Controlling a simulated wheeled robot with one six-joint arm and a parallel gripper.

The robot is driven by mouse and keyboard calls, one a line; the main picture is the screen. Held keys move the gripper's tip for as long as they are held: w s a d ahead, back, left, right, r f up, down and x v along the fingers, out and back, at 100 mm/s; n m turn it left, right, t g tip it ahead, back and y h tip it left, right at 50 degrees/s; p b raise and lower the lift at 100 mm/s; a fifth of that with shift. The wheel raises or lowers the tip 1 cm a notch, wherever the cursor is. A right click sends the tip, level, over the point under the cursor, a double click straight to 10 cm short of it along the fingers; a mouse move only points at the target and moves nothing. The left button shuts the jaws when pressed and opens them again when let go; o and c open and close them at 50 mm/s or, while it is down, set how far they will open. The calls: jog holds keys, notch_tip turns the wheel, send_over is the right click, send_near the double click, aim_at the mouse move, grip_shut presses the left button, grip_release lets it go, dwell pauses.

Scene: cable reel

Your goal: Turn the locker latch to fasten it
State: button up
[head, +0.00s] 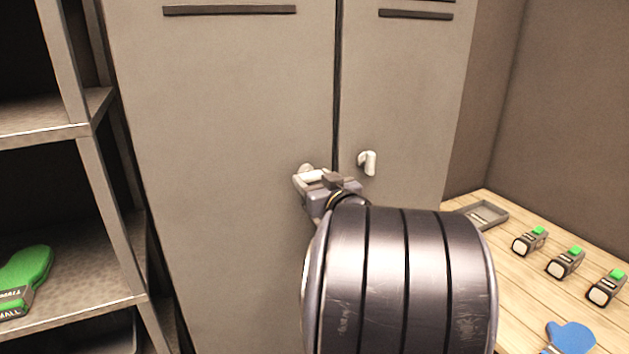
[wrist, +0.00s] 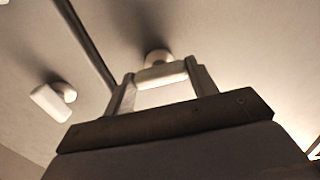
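The grey locker (head: 230,120) has two doors with a dark seam between them. A pale latch (head: 306,169) is on the left door, partly hidden by my gripper (head: 325,181). In the wrist view, the bar of this latch (wrist: 161,75) lies crosswise between my fingertips (wrist: 160,80), with its round mount behind it. The fingers stand well apart, one near each end of the bar. Whether they press on it cannot be made out. A second white latch (head: 367,163) is on the right door, near upright and free of my gripper. It also shows in the wrist view (wrist: 51,102).
A metal shelf (head: 60,132) with a green item (head: 25,268) stands at the left. A wooden table (head: 510,285) at the right holds a grey tray (head: 487,215), several green-topped devices (head: 565,262) and a blue item (head: 571,337). My arm hides the lower middle.

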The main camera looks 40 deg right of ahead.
jog(key=c, duration=0.4)
jog(key=shift+c, duration=0.2)
jog(key=shift+n, duration=0.3)
jog(key=n+b, duration=0.1)
jog(key=n, duration=0.2)
jog(key=shift+n, duration=0.3)
jog(key=n+b, duration=0.2)
jog(key=n, duration=0.1)
jog(key=shift+f+n, duration=0.1)
jog(key=shift+n, duration=0.3)
jog(key=n+b, duration=0.2)
jog(key=n, duration=0.3)
jog(key=n+b, duration=0.2)
jog(key=n, duration=0.3)
jog(key=shift+b, duration=0.3)
jog(key=o, duration=1)
